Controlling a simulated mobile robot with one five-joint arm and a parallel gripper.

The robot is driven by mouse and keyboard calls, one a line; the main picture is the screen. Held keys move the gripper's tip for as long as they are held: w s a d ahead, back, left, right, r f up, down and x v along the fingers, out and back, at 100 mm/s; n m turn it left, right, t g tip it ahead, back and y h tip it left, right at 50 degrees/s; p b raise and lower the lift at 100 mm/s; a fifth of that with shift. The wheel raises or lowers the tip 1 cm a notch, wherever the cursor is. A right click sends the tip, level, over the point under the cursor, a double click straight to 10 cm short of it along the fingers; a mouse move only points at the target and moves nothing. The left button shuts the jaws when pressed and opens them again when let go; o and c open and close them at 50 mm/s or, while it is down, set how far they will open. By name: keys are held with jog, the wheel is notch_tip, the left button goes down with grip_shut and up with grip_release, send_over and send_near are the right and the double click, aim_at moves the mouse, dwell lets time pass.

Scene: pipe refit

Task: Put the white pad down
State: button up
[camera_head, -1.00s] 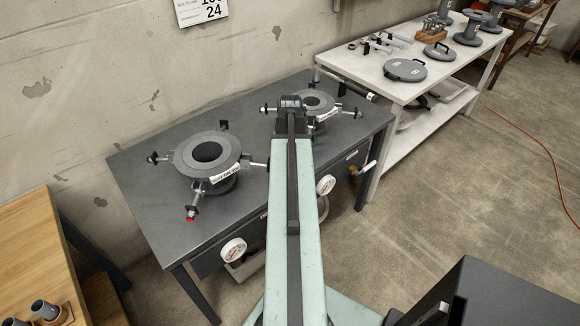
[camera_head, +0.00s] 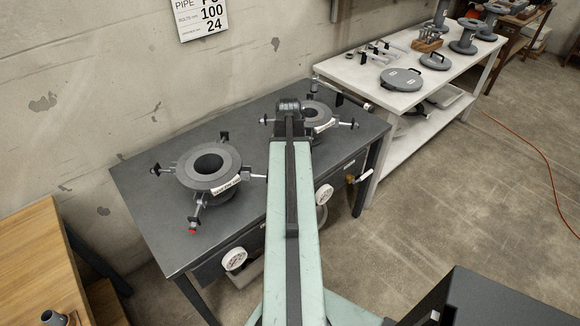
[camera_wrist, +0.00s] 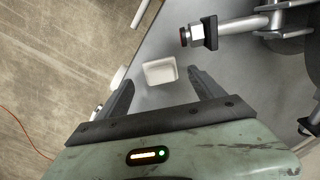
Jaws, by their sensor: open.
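The white pad (camera_wrist: 160,71) is a small pale square with raised-looking edges. In the wrist view it lies on the dark grey table, just ahead of and between my two finger tips. My gripper (camera_wrist: 160,77) is open, with a finger apart from the pad on each side; I see no finger touching it. In the head view my arm reaches over the table and hides the pad and the fingers.
A flanged pipe end with clamp arms (camera_head: 209,162) stands on the grey table (camera_head: 150,190). A second flange (camera_head: 314,112) is beside my arm's end; a red-tipped clamp rod (camera_wrist: 197,33) is close to the pad. A white bench (camera_head: 385,95) holds discs and spools.

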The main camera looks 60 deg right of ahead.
notch_tip(320, 180, up, 8)
jog(key=p, duration=0.6)
jog(key=shift+f, duration=0.1)
